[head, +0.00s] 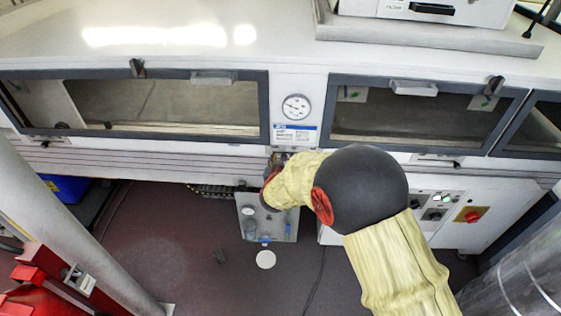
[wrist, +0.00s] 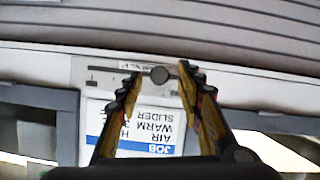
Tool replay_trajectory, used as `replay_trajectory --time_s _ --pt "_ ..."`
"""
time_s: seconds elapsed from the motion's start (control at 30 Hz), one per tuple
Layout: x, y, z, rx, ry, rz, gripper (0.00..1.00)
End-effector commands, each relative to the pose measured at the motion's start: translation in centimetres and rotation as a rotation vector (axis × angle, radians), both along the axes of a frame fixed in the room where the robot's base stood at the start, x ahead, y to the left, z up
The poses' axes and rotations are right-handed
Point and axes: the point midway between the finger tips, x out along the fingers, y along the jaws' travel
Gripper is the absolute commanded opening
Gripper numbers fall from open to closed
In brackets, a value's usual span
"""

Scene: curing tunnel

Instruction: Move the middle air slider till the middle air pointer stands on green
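My gripper (wrist: 157,72) is open, with one fingertip on each side of the knob and a gap visible on both sides. In the head view my arm hides the slider, and my gripper (head: 278,160) is at the panel below the middle gauge. The middle air gauge (head: 296,106) is a white round dial with a dark pointer. Its coloured zones are too small to tell.
A blue and white job label (head: 295,134) is under the gauge; it shows upside down in the wrist view (wrist: 140,125). Dark-framed windows (head: 165,103) flank the gauge. A grey plate (head: 268,218) is below my gripper, and a red switch (head: 470,214) is at right.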

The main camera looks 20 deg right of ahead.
Motion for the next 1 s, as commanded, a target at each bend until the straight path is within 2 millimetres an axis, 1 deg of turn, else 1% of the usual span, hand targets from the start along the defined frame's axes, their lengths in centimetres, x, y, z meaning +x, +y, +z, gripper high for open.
replay_trajectory --time_s 0.07,0.17,0.7,1.0 --pt "-0.02 0.0 0.02 0.0 0.0 0.0 0.37" --pt "-0.02 0.0 0.02 0.0 0.0 0.0 0.32" --pt "-0.03 -0.01 0.01 0.0 0.0 0.0 0.01" --pt "-0.03 0.0 0.0 0.0 0.0 0.0 0.0"
